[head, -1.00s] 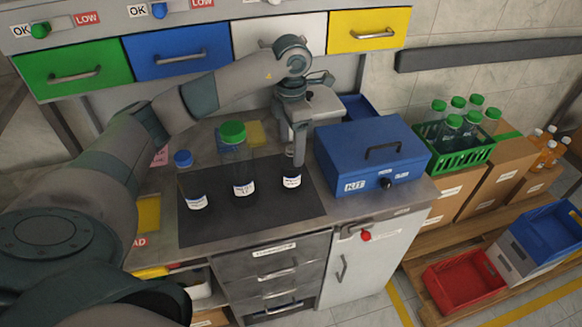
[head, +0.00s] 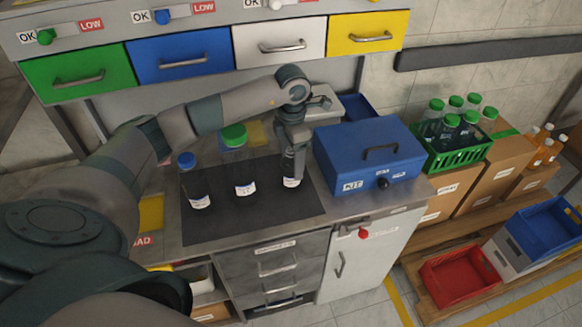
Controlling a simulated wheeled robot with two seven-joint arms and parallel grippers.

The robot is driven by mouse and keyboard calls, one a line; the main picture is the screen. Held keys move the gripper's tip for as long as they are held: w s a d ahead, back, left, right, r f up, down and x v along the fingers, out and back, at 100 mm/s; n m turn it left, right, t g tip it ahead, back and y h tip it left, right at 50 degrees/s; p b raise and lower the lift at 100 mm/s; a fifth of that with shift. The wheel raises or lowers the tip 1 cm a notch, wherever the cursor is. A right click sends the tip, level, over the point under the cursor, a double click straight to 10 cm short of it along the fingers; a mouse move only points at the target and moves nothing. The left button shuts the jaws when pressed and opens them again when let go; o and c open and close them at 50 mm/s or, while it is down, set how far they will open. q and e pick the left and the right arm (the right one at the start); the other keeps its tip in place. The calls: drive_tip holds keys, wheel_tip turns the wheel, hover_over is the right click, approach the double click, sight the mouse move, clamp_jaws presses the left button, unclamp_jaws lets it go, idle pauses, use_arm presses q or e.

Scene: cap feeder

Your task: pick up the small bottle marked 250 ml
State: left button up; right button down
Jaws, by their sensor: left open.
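My left gripper (head: 292,176) is open and points down at the right end of the dark mat (head: 270,217). Its fingers are at a bottle (head: 291,183), whose upper part they hide; only its white label and base show clearly. I cannot tell whether the fingers touch it. A blue-capped bottle (head: 198,190) stands at the mat's left. The label writing is too small to read, so I cannot confirm which is marked 250 ml. My right gripper is not in view.
A blue KIT box (head: 350,165) stands close to the right of the gripper. Coloured drawers (head: 185,54) line the back above the bench. A green crate of bottles (head: 456,158) stands on cartons at the right. The mat's front strip is clear.

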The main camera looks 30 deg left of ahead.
use_arm(q)
drive_tip(key=shift+f, duration=1.1)
drive_tip(key=c, duration=1.1)
